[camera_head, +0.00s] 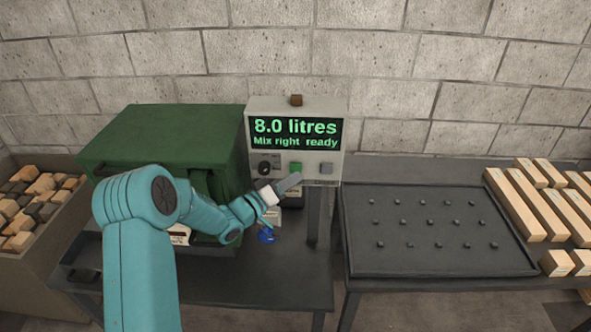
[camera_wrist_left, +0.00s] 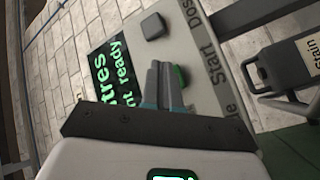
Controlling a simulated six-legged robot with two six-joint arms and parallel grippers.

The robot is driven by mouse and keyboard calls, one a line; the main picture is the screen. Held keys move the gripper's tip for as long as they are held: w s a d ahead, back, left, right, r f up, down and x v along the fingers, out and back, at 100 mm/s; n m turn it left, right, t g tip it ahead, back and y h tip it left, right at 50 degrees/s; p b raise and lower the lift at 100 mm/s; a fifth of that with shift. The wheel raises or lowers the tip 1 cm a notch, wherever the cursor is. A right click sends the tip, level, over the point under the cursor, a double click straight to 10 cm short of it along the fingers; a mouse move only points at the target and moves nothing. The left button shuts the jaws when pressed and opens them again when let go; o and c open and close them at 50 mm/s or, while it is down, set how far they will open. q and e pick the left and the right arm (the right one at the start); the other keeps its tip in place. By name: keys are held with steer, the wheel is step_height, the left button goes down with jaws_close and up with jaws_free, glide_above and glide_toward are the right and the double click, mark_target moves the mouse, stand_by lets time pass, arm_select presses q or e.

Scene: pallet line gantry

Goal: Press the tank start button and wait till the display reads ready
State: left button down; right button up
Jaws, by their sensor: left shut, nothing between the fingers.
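A light grey control box (camera_head: 256,113) stands against the wall. Its display (camera_head: 294,133) shows "8.0 litres" and "Mix right ready" in green letters. Below it are a dark knob (camera_head: 264,168), a green button (camera_head: 295,167) and a grey button (camera_head: 326,169). My left gripper (camera_head: 294,180) is shut and empty, its tips just below the green button. In the left wrist view the green button (camera_wrist_left: 181,75), by the word "Start", shows partly behind the shut fingers (camera_wrist_left: 160,67). I cannot tell whether they touch it. My right gripper is out of view.
A dark green cabinet (camera_head: 160,130) stands left of the box. A bin (camera_head: 25,270) of wood blocks is at far left. A dark pegged tray (camera_head: 400,262) and wooden bars (camera_head: 515,207) lie at right. A container labelled "Stain" (camera_wrist_left: 283,68) hangs or stands near the box.

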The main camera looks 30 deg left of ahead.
arm_select(q)
steer(key=shift+w+a, duration=0.1)
steer(key=shift+w, duration=0.05)
stand_by(0.5)
steer(key=shift+w+a+b, duration=0.15)
steer(key=shift+w+b, duration=0.1)
steer(key=shift+b, duration=0.05)
steer(key=shift+w+a, duration=0.25)
steer(key=shift+w, duration=0.15)
stand_by(0.7)
stand_by(0.4)
steer(key=shift+s+d+b, duration=0.45)
steer(key=shift+s+d, duration=0.05)
steer(key=shift+s, duration=0.3)
